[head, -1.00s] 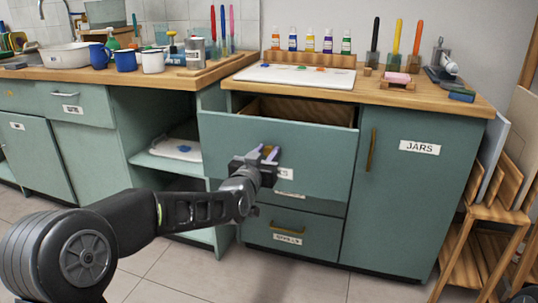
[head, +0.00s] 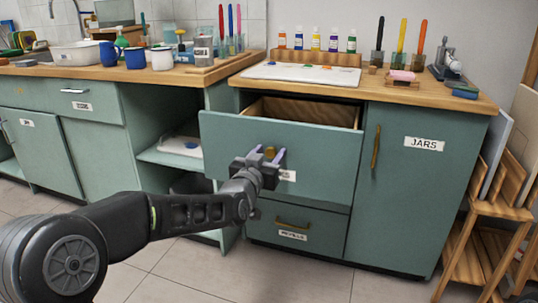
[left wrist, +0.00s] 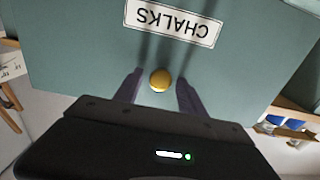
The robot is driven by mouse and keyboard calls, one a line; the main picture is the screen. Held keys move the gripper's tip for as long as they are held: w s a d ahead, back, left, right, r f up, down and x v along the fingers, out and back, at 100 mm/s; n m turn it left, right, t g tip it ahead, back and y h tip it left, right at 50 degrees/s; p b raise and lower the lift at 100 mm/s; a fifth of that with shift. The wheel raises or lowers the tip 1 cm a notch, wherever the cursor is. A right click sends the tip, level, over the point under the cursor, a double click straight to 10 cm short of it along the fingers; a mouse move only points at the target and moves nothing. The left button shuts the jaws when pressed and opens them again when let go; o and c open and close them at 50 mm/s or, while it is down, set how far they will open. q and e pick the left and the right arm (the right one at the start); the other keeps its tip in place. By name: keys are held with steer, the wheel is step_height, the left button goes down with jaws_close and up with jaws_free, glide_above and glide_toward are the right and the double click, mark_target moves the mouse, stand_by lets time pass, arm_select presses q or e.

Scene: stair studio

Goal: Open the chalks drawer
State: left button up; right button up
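The chalks drawer (head: 225,140) is pulled out of the teal cabinet, with its wooden inside showing behind the front panel. Its CHALKS label (left wrist: 172,22) reads upside down in the left wrist view, and my gripper partly covers it in the head view. A round brass knob (left wrist: 159,80) is on the drawer front. My left gripper (head: 266,156) is at the drawer front with its fingers spread. In the left wrist view its fingers (left wrist: 160,90) stand on either side of the knob, with a gap on each side. My right gripper is out of view.
Below is a shut drawer labelled REFILLS (head: 292,236). The JARS door (head: 405,190) to the right is shut. A paint tray (head: 300,75) and bottles stand on the worktop. A wooden rack (head: 490,235) stands at the right. Floor in front is clear.

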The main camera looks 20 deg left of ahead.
arm_select(q)
steer(key=s+p, duration=0.1)
steer(key=s, duration=0.6)
steer(key=shift+s+a, duration=0.25)
steer(key=shift+s, duration=0.15)
